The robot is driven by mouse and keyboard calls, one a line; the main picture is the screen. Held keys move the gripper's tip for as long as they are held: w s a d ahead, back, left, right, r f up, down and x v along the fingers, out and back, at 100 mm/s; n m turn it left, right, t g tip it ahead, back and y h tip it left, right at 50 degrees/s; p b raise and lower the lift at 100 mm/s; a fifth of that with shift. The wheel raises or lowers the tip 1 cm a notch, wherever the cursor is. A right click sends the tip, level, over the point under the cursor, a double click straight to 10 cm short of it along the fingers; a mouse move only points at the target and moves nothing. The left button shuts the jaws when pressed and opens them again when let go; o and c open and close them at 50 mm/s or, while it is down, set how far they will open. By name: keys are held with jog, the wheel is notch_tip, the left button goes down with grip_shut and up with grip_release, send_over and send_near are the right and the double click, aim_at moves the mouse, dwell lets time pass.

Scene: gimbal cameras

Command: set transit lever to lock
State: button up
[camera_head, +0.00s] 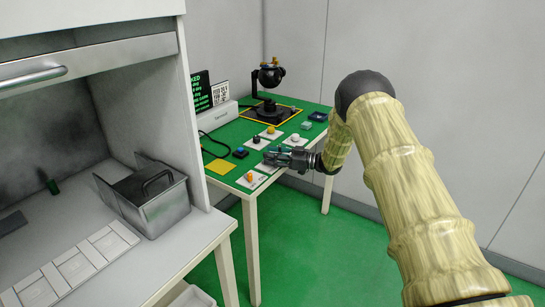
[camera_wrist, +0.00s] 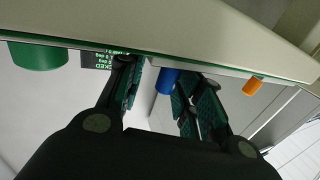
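My gripper (camera_head: 278,157) reaches low over the front part of the green table (camera_head: 222,133), above small control plates. In the wrist view its two fingers (camera_wrist: 160,95) are apart. A blue peg-like control (camera_wrist: 168,80) shows between them, nearer the right finger; I cannot tell whether either finger touches it. An orange control (camera_wrist: 253,86) stands to the right in that view, and an orange knob (camera_head: 249,177) is on the front plate in the head view. I cannot tell which control is the transit lever. The gimbal camera (camera_head: 270,76) stands on a black base at the back.
A black sign with green text (camera_head: 202,91) stands at the back left, partly showing "LOCKED" in the wrist view. Black (camera_head: 256,139), yellow (camera_head: 270,130) and white (camera_head: 295,137) knobs sit close behind my gripper. A metal bin (camera_head: 150,196) stands on the left bench.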

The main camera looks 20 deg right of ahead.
jog(key=shift+s+d, duration=0.15)
jog(key=shift+d, duration=0.2)
jog(key=shift+s+d, duration=0.1)
jog(key=shift+d, duration=0.1)
jog(key=v, duration=1.1)
jog(key=shift+s, duration=0.15)
jog(key=shift+d+f, duration=0.1)
jog(key=shift+d, duration=0.05)
